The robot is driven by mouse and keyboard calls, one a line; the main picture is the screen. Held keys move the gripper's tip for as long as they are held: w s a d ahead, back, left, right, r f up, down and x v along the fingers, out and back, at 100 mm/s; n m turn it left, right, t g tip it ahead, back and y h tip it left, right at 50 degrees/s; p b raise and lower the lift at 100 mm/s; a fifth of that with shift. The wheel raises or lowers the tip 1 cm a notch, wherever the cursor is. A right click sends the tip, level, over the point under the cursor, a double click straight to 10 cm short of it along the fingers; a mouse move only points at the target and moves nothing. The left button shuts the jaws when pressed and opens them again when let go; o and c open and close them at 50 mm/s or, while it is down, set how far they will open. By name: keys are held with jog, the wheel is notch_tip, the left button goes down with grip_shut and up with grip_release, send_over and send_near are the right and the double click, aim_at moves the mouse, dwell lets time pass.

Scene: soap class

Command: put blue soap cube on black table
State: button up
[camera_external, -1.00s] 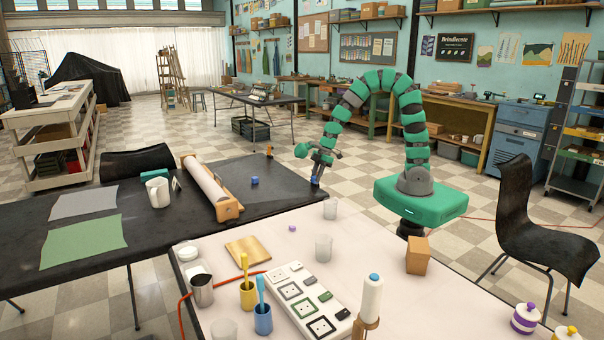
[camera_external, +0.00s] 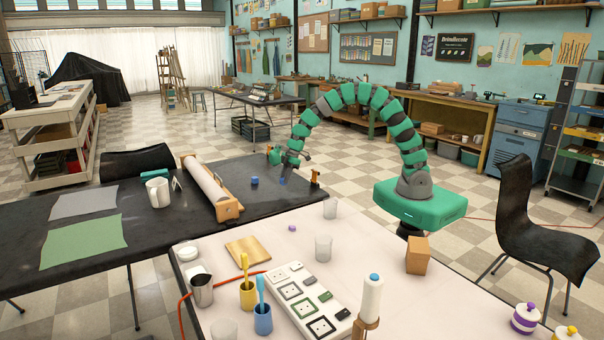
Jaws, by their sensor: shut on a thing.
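My gripper (camera_external: 284,173) hangs over the right part of the black table (camera_external: 283,205), pointing down. It is shut on a small blue soap cube (camera_external: 283,181), partly hidden by the fingers. The cube is low, close to the tabletop; I cannot tell whether it touches. Another small blue piece (camera_external: 254,182) sits on the black table just left of my gripper. Its exact shape is too small to tell.
A long white roll (camera_external: 205,185) in a wooden holder lies left of the blue pieces. A small orange item (camera_external: 315,178) stands near the table's right edge. A white mug (camera_external: 158,192) is further left. The pale table (camera_external: 375,255) in front carries cups and a socket board.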

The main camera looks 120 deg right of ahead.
jog(key=shift+w+d, duration=0.15)
jog(key=shift+w, duration=0.15)
jog(key=shift+w+d+f, duration=0.1)
jog(key=shift+d+f, duration=0.05)
jog(key=shift+f, duration=0.05)
jog(key=shift+f+b, duration=0.45)
jog(key=shift+f, duration=1.1)
jog(key=shift+f, duration=0.15)
jog(key=o, duration=1)
jog(key=shift+o, duration=0.2)
